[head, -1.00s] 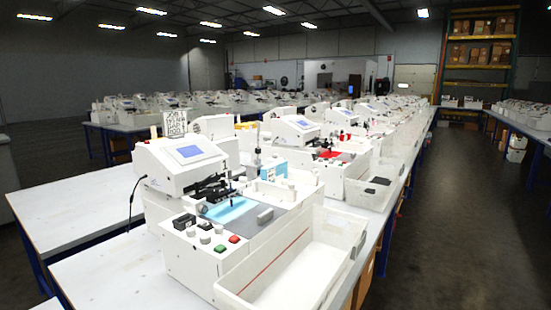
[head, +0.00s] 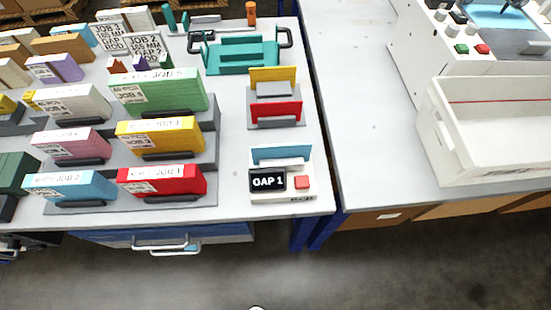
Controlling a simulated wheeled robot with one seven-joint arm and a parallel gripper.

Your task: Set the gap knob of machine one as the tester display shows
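The tester (head: 282,196) is a small white box at the front right of the left table. At the upper right, a white machine (head: 420,50) is cut off by the frame edge. It has a few small pale knobs (head: 440,15) on its panel, plus a green button (head: 461,48) and a red button (head: 483,49). I cannot read which knob is the gap knob, its setting, or a machine number. My gripper is not in view.
A white bin (head: 440,150) stands in front of the machine. Coloured job boxes on grey racks fill the left table, with job cards, one reading "JOB 2 GAP 2" (head: 145,45), and a teal fixture (head: 240,55) behind. A narrow gap separates the tables. Floor in front is clear.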

